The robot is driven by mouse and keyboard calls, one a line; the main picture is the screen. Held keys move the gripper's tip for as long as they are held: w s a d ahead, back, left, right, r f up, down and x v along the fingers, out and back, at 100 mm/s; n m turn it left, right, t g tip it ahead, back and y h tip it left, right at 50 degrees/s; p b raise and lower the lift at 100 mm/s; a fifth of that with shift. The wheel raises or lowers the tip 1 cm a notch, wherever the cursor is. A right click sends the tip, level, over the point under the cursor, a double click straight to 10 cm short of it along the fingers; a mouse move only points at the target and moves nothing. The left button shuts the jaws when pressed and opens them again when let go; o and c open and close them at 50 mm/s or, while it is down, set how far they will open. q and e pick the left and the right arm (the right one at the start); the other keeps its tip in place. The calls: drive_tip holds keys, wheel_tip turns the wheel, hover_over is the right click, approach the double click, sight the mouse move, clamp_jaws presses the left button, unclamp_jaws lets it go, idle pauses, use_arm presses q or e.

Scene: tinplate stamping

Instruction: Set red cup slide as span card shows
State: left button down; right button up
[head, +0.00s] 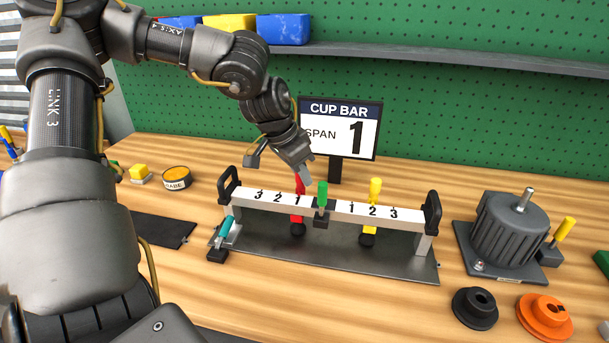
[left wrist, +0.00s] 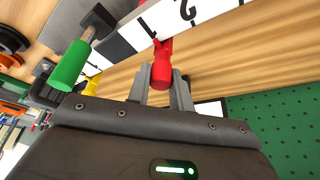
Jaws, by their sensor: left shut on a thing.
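The card (head: 340,129) reads CUP BAR, SPAN 1. The white cup bar (head: 412,217) is marked 3 2 1 left of centre and 1 2 3 right of it. The red cup slide (head: 298,212) sits at the left 1, its cup hanging below the bar. My left gripper (head: 305,178) is shut on its red handle from above; the handle shows between the fingers in the left wrist view (left wrist: 162,78). The yellow slide (head: 374,192) is at the right 2. A green-handled clamp (head: 322,196) stands at the bar's centre. My right gripper is out of view.
The bar's two black end handles stand at its ends, over a dark plate (head: 330,262). A teal-handled part (head: 223,233) is at the left end. A grey motor-like housing (head: 508,232), a black ring (head: 474,307) and an orange ring (head: 545,316) lie right. A tin (head: 176,179) stands left.

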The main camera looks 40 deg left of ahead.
use_arm(q)
drive_tip(key=shift+d, duration=0.1)
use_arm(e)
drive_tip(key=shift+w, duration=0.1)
use_arm(q)
drive_tip(key=c, duration=1.3)
unclamp_jaws()
drive_tip(key=shift+w+d, duration=0.15)
drive_tip(key=shift+o, duration=0.2)
drive_tip(key=shift+r, duration=0.25)
drive_tip(key=v, duration=1)
drive_tip(key=shift+s+r, duration=0.15)
drive_tip(key=shift+s, duration=0.15)
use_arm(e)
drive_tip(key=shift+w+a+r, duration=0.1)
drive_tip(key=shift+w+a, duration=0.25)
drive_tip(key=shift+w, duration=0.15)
